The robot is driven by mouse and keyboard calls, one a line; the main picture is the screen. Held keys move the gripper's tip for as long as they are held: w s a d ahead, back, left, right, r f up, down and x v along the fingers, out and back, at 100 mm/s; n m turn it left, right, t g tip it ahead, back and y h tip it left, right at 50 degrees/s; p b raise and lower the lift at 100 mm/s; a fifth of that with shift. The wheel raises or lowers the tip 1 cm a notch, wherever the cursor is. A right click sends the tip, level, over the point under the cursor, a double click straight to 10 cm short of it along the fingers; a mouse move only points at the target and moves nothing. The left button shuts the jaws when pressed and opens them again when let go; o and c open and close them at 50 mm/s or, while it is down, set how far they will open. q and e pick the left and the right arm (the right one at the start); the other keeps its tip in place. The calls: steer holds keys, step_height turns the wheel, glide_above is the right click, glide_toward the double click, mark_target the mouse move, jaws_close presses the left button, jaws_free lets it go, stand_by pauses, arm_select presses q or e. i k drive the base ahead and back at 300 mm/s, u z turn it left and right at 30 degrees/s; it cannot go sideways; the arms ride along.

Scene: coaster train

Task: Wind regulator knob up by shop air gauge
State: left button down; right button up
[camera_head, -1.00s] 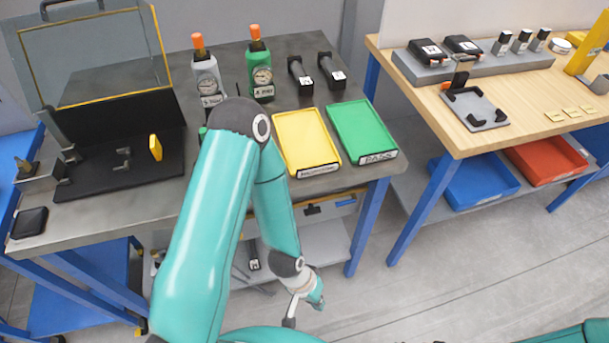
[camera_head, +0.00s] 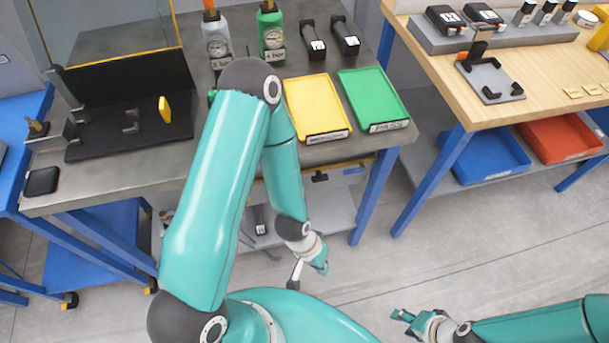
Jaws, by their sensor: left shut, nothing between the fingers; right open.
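Two bottle-shaped units with round dial gauges stand at the back of the grey bench: a grey one (camera_head: 217,42) and a green one (camera_head: 271,34). An orange top (camera_head: 209,5) shows on the grey one, cut by the picture's edge; the green one's top is out of view. I cannot tell which part is the regulator knob or which dial is the shop air gauge. My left gripper (camera_head: 319,264) is shut and empty, low in front of the bench, well away from both units. My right gripper (camera_head: 406,316) is open and empty over the floor.
A yellow tray (camera_head: 316,105) and a green tray (camera_head: 372,98) lie at the bench's right, with two black-handled items (camera_head: 313,45) behind. A black open case (camera_head: 125,75) stands left. A wooden table (camera_head: 420,25) stands right. Floor between is clear.

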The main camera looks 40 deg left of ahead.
mark_target(318, 177)
steer(key=u, duration=0.15)
steer(key=k, duration=0.5)
steer(key=u, duration=0.55)
steer(key=i, duration=0.6)
steer(key=u, duration=0.4)
